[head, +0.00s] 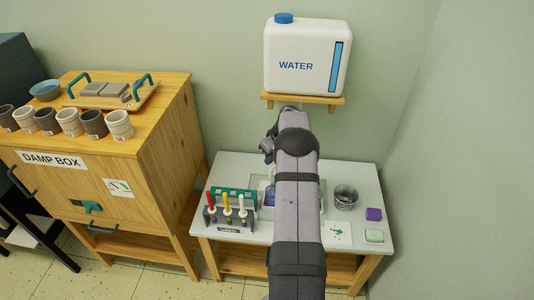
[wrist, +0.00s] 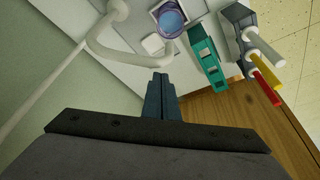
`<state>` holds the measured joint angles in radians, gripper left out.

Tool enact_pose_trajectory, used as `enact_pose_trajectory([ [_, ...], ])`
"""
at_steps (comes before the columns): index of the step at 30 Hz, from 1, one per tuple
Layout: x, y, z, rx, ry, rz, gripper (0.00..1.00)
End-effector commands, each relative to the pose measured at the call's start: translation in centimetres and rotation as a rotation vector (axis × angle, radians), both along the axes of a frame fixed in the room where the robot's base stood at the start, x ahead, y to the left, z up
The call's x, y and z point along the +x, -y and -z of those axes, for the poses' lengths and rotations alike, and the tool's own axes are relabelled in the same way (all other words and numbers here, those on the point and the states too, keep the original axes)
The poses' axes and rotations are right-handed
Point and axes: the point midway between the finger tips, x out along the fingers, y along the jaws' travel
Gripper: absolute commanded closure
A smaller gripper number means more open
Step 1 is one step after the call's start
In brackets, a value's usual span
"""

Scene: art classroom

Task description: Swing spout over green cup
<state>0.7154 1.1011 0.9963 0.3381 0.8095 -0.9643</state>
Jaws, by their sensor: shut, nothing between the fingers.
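The spout, a white curved tube (wrist: 125,58), crosses the upper left of the wrist view and bends round toward a purple-rimmed cup (wrist: 171,18) with blue inside. My gripper (wrist: 160,78) is shut and empty, its fingertips close beside the tube's bend; I cannot tell whether they touch it.
A white water tank (head: 300,68) stands on a wall shelf (head: 325,100) above the table (head: 358,175). A brush rack (head: 228,219) and a teal holder (wrist: 206,58) are left of my arm. A metal pot (head: 345,197), purple block (head: 374,214) and pale green block (head: 374,236) are right.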

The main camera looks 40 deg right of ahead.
Motion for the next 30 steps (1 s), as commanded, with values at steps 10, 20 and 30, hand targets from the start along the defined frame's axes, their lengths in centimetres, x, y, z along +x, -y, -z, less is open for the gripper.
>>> enact_pose_trajectory([
  [10,-0.7,0.1,0.1,-0.001,0.0,0.0,1.0],
  [20,-0.8,0.0,0.2,0.0,0.0,-0.003,1.0],
  [30,-2.1,0.0,0.5,-0.001,0.0,-0.108,1.0],
])
